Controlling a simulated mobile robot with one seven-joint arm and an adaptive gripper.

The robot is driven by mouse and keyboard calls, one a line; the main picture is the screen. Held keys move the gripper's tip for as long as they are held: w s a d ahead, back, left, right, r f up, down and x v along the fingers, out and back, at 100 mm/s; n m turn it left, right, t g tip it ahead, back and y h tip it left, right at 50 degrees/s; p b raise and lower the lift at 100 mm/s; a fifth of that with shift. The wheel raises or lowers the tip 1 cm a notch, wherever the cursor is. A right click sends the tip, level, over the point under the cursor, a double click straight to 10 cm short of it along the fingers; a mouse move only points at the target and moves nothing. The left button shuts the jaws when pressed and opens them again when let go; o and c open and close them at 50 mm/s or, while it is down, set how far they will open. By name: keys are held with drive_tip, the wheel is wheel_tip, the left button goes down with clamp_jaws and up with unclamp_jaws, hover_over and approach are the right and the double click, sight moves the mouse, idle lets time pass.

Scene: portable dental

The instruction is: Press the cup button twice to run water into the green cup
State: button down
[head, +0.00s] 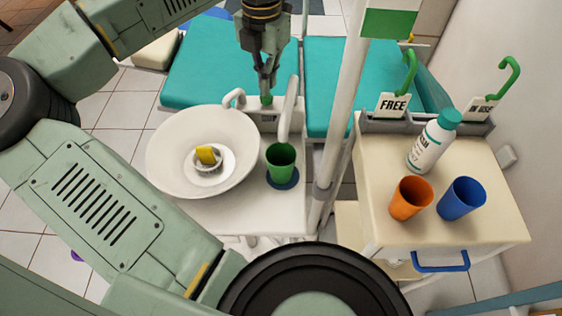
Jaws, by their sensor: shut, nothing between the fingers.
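The green cup (281,161) stands upright on a dark blue round pad (283,182) on the white unit, under the end of a curved white spout (285,120). A small green button (267,100) sits at the back of the unit, above a grey label that appears to read "CUP". My gripper (267,90) is shut and empty, pointing down with its fingertips right at the button. I cannot tell whether they touch it. The inside of the cup shows only green; I cannot make out any water.
A white basin (160,150) with a yellow item in its middle is left of the cup. A white pole (340,110) rises right of the cup. A cart (470,215) at the right holds an orange cup (411,199), a blue cup (461,199) and a bottle (432,143). A teal chair (205,65) lies behind.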

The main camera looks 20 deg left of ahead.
drive_tip(key=shift+r, duration=0.15)
wheel_tip(320, 180, up, 6)
drive_tip(key=p, duration=0.3)
drive_tip(key=shift+p, duration=0.4)
